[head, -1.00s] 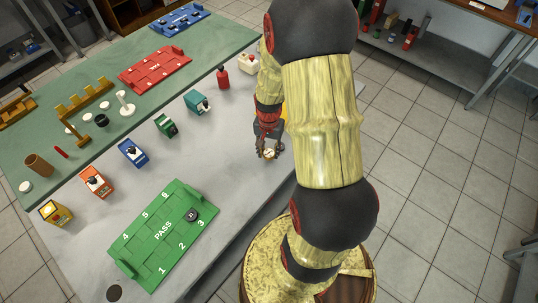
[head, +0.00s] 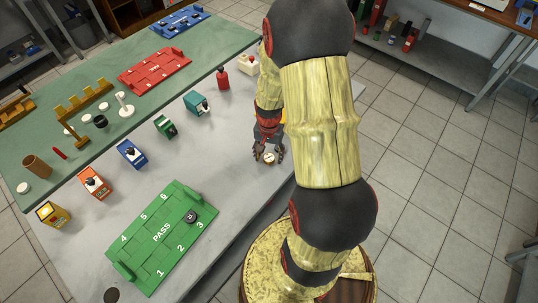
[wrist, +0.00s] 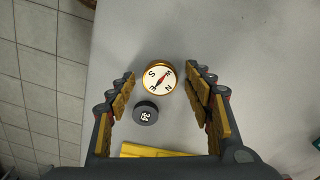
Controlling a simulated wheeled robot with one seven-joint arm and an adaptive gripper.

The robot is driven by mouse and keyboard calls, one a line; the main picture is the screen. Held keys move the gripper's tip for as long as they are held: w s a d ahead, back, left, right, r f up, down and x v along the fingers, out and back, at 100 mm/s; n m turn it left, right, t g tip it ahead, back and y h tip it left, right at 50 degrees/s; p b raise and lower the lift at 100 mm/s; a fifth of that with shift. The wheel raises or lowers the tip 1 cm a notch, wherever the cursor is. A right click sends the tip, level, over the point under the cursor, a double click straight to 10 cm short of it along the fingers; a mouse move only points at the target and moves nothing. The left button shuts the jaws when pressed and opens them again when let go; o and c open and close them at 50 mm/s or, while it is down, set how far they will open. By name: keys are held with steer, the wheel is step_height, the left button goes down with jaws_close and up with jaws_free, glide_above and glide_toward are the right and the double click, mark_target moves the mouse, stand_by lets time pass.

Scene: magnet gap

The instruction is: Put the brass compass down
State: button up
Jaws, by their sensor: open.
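The brass compass (wrist: 159,79) rests on the grey table top, its white dial with a red needle facing up in the wrist view. It also shows in the head view (head: 268,158) between the fingertips. My gripper (wrist: 158,88) is open, with one finger on each side of the compass and a visible gap at both sides. In the head view my gripper (head: 268,155) is low over the table near its right edge.
A dark round puck marked 25 (wrist: 146,113) lies close beside the compass, with a yellow object (wrist: 150,150) nearer my palm. A green PASS tray (head: 150,262) holds another dark puck (head: 191,216). Coloured boxes such as the blue one (head: 132,153) line the table.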

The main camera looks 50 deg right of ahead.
mark_target(269, 157)
steer(key=shift+r, duration=0.1)
steer(key=w+a+r+n+t+p, duration=0.1)
steer(key=a+r+p, duration=0.15)
steer(key=r, duration=0.75)
steer(key=w+a+r+n+p, duration=0.1)
steer(key=a+r+n+p, duration=0.15)
steer(key=r, duration=0.75)
steer(key=s+a+r+n+t, duration=0.2)
steer(key=s+a+r+n, duration=0.2)
steer(key=a+r, duration=0.4)
steer(key=s+a+r+n+t, duration=0.2)
steer(key=s+a+r+n, duration=0.3)
steer(key=a+r, duration=0.4)
steer(key=shift+s+a+r+t+b, duration=0.2)
steer(key=shift+s+a+t+b, duration=0.1)
steer(key=shift+a, duration=0.05)
stand_by(0.9)
